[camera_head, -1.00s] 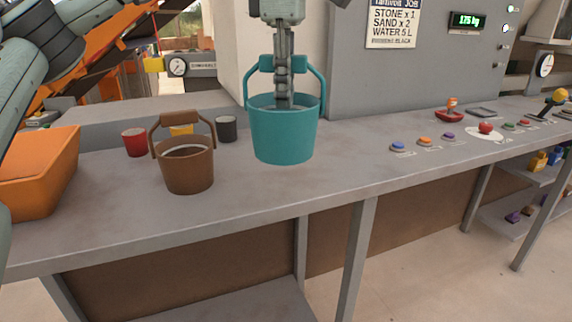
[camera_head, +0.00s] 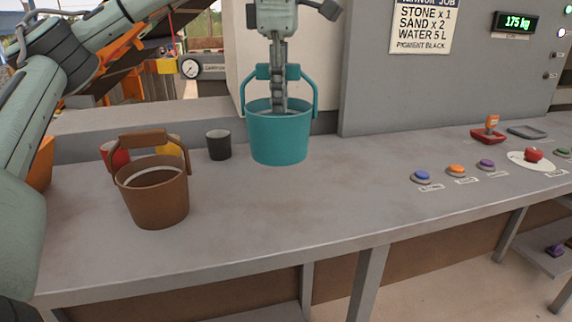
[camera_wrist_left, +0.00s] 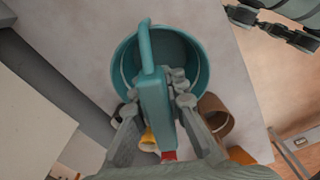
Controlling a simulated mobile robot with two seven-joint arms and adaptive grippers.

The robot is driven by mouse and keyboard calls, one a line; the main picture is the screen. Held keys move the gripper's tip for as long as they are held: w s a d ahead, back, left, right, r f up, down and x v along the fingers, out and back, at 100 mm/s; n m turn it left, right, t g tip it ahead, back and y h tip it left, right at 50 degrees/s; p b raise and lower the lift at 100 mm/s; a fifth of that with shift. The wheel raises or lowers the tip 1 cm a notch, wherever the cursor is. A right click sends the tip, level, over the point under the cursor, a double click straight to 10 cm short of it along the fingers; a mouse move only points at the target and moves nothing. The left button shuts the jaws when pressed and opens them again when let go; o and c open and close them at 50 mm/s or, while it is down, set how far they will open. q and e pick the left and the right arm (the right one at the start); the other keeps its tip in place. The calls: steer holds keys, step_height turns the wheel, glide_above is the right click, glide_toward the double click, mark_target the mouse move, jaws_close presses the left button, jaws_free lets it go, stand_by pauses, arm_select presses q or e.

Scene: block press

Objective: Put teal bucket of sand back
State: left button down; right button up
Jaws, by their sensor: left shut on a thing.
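The teal bucket (camera_head: 279,140) is upright at the back of the grey counter, near the machine's wall. I cannot tell whether its base touches the counter. No sand is visible inside. Part of my right gripper (camera_wrist_left: 272,30) shows at the upper right of the wrist view, its finger opening unclear.
A brown bucket (camera_head: 157,200) stands at the front left. Red (camera_head: 117,158), yellow (camera_head: 170,147) and dark (camera_head: 218,146) cups are behind it. Coloured buttons (camera_head: 422,176) and a red tray (camera_head: 488,136) are on the right. The counter's middle front is clear.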

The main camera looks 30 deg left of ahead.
mark_target(279, 145)
arm_select(q)
step_height(279, 145, down, 4)
steer(key=shift+s+f+b, duration=0.15)
steer(key=shift+b, duration=0.45)
step_height(279, 145, down, 4)
steer(key=shift+a+f, duration=0.1)
arm_select(e)
steer(key=r, duration=0.1)
steer(key=w+r, duration=0.1)
steer(key=r, duration=0.2)
steer(key=shift+w+a+r, duration=0.1)
steer(key=shift+w+a, duration=0.05)
steer(key=shift+w, duration=0.2)
arm_select(q)
steer(key=shift+f, duration=0.15)
steer(key=c, duration=1.6)
jaws_free()
steer(key=shift+o, duration=0.2)
arm_select(e)
steer(key=shift+r, duration=0.15)
steer(key=shift+r, duration=0.1)
